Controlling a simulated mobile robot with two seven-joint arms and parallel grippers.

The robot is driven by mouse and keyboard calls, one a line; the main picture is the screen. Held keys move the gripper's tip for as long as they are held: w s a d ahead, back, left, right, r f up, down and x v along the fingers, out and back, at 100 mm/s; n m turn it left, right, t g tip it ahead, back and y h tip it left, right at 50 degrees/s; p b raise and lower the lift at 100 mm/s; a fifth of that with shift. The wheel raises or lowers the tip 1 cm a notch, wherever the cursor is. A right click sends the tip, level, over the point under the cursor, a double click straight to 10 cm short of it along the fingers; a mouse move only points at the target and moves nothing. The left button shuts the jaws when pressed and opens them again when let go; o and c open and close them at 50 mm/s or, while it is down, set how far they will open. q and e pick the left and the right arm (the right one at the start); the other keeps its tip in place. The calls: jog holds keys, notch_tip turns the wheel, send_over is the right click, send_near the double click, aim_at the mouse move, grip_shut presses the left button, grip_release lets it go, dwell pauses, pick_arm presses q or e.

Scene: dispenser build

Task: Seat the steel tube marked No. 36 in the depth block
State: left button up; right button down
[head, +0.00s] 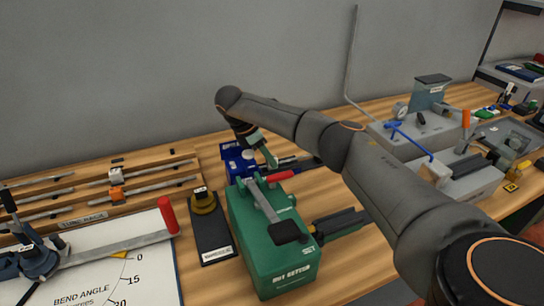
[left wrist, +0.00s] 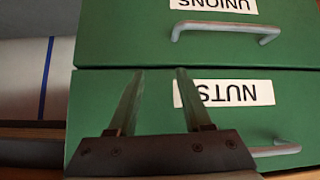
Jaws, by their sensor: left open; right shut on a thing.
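Several steel tubes (head: 150,187) lie in the wooden tube rack at the left of the head view. Their markings are too small to read, so I cannot pick out No. 36. I cannot tell which thing is the depth block. My right gripper (head: 268,158) points down behind the green machine (head: 272,245), near a blue device (head: 238,162). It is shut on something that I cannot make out. My left gripper (left wrist: 156,76) is open and empty in the left wrist view, before a green drawer cabinet (left wrist: 120,55); it does not show in the head view.
A black plate (head: 212,240) with a brass-coloured round piece stands left of the green machine. A bend-angle board (head: 105,275) with a red-handled bender lies front left. Grey fixtures (head: 465,180) stand at the right. My right arm crosses over the bench and hides part of it.

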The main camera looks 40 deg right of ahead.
aim_at(275, 157)
jog(key=shift+a, duration=0.3)
jog(key=shift+w+a, duration=0.1)
jog(key=shift+c, duration=1.5)
grip_release()
jog(key=shift+r, duration=0.15)
jog(key=shift+r+p, duration=1.9)
jog(key=shift+r, duration=0.35)
jog(key=shift+r+p, duration=0.65)
jog(key=shift+r, duration=0.5)
jog(key=shift+f, duration=0.1)
